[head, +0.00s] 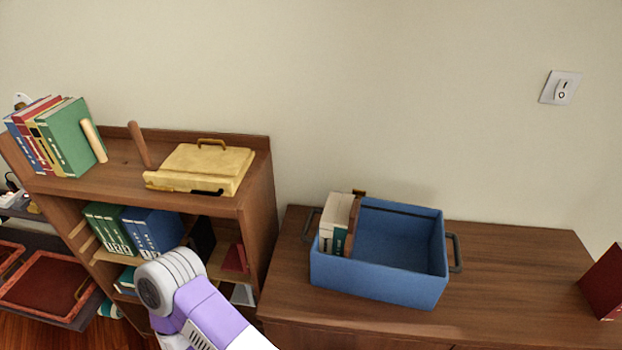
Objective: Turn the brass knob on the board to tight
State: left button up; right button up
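I cannot make out a board with a brass knob in the head view. A small brass-coloured piece (359,193) shows at the back rim of the blue bin, too small to identify. A yellow case (205,165) with a brass-coloured handle (212,143) on top and a dark strip at its front lies on the bookshelf top. One of my arms, purple and white, reaches up from the bottom edge in front of the bookshelf. Neither of my grippers is in view.
The blue bin (378,283), holding a few books (335,225), stands on a wooden cabinet (510,290). A dark red object (603,284) is at its right end. Upright books (70,140) stand on the bookshelf (258,205). A switch (561,88) is on the wall.

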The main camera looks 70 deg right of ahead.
aim_at(359, 193)
jog(key=i, duration=1.1)
jog(key=z, duration=2.1)
